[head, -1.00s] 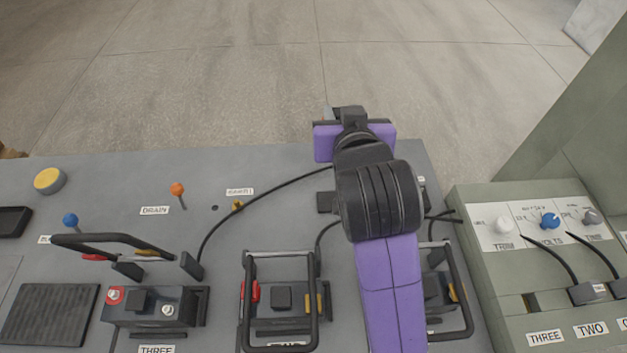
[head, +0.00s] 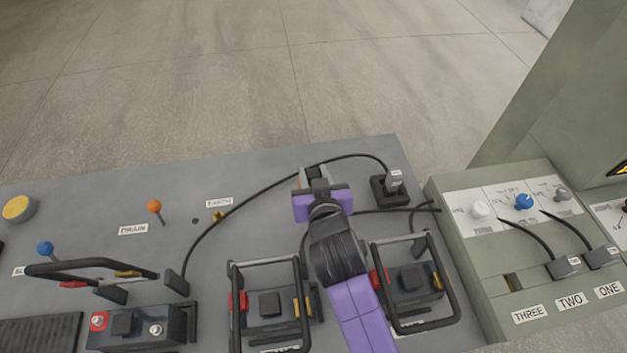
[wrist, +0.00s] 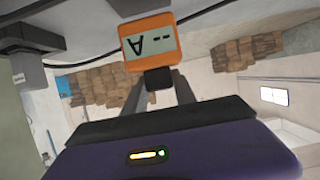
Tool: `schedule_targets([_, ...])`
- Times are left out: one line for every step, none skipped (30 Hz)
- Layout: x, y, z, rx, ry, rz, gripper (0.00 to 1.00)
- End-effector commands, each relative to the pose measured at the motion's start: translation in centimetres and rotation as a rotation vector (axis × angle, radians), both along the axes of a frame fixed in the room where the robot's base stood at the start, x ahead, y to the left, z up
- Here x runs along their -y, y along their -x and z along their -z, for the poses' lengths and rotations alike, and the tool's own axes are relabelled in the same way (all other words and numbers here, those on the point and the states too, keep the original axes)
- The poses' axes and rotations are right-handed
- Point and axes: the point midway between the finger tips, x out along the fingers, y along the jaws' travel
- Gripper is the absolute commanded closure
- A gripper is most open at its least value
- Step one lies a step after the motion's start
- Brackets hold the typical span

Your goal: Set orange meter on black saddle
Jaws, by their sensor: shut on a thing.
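My gripper (head: 314,171) is over the far part of the grey bench, its body hiding what lies directly beneath. In the wrist view my gripper (wrist: 157,82) is shut on a black block at the base of the orange meter (wrist: 131,31). The meter's pale display reads upside down, with dashes and an "A". In the head view the meter is almost wholly hidden behind the gripper. A black square holder (head: 380,196) with a grey plug stands to the right; I cannot tell if it is the saddle. No empty black saddle shows clearly.
A thin black cable (head: 262,194) arcs across the bench behind the gripper to the grey plug (head: 394,180). Black-handled battery units (head: 268,305) stand in front. A green console (head: 460,235) with knobs is at right. The bench around the EARTH label (head: 219,203) is mostly clear.

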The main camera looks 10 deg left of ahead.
Motion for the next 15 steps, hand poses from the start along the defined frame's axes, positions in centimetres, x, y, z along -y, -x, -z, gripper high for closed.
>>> schedule_targets([0.0,0.0,1.0,-0.003,0.002,0.001,1.00])
schedule_targets([0.0,0.0,1.4,-0.002,0.002,0.001,1.00])
schedule_targets([0.0,0.0,1.9,-0.002,0.002,0.001,1.00])
schedule_targets([0.0,0.0,2.2,-0.002,0.002,0.001,1.00])
schedule_targets([0.0,0.0,2.3,0.000,0.001,0.000,1.00])
schedule_targets([0.0,0.0,2.5,0.001,0.000,0.000,1.00])
schedule_targets([0.0,0.0,2.6,0.001,-0.001,-0.001,1.00])
schedule_targets([0.0,0.0,2.7,0.001,-0.001,-0.001,1.00])
schedule_targets([0.0,0.0,2.7,0.001,-0.001,-0.001,1.00])
schedule_targets([0.0,0.0,2.6,0.001,0.000,0.000,1.00])
schedule_targets([0.0,0.0,2.6,0.001,0.000,0.000,1.00])
schedule_targets([0.0,0.0,2.6,0.001,0.000,0.000,1.00])
schedule_targets([0.0,0.0,2.6,0.001,0.000,0.000,1.00])
schedule_targets([0.0,0.0,2.6,0.001,0.000,0.000,1.00])
schedule_targets([0.0,0.0,2.7,0.001,0.000,0.000,1.00])
